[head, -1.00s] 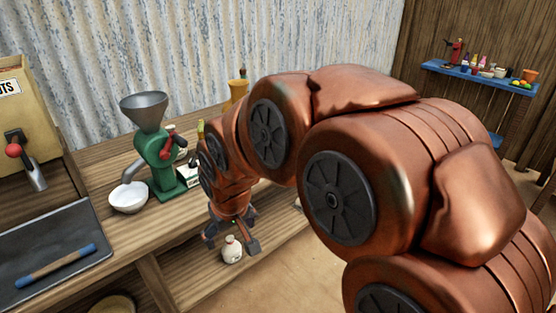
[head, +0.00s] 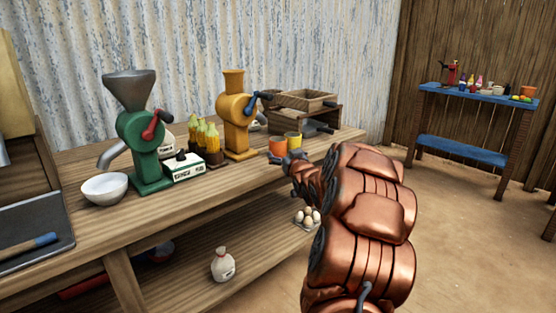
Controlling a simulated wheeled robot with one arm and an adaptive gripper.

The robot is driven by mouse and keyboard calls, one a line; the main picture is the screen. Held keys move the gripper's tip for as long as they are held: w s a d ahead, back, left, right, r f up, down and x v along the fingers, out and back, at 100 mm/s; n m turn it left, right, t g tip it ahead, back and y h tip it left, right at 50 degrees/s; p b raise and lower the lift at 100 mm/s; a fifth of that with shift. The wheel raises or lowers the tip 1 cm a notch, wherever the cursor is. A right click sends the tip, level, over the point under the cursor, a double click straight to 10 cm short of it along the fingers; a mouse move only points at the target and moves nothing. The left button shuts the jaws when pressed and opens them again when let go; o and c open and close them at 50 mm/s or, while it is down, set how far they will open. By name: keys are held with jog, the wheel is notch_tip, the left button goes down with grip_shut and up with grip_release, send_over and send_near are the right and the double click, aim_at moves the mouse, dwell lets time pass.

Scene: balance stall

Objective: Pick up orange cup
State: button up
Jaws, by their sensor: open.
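An orange cup (head: 277,147) stands on the wooden counter (head: 230,183) near its right end, beside a yellow cup (head: 293,140). My gripper (head: 285,160) is at the front edge of the counter, just below and in front of the orange cup in the picture. The gripper is open and looks empty. It points toward the cups, and its fingers partly overlap the cup's lower edge. I cannot tell whether they touch it. My arm hides the right end of the counter's lower shelf.
A yellow grinder (head: 236,115) and a wooden box (head: 307,104) stand behind the cups. Eggs (head: 307,217) and a white jug (head: 222,264) are on the lower shelf. A blue table (head: 470,92) stands at right.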

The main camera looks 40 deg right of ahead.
aim_at(281, 146)
jog(key=shift+d+b+x, duration=0.15)
jog(key=shift+d+x, duration=0.05)
jog(key=shift+x, duration=0.75)
jog(key=shift+d+b+x, duration=0.15)
jog(key=shift+d+x, duration=0.05)
jog(key=shift+x, duration=2.65)
jog(key=shift+r, duration=0.2)
jog(key=c, duration=1.3)
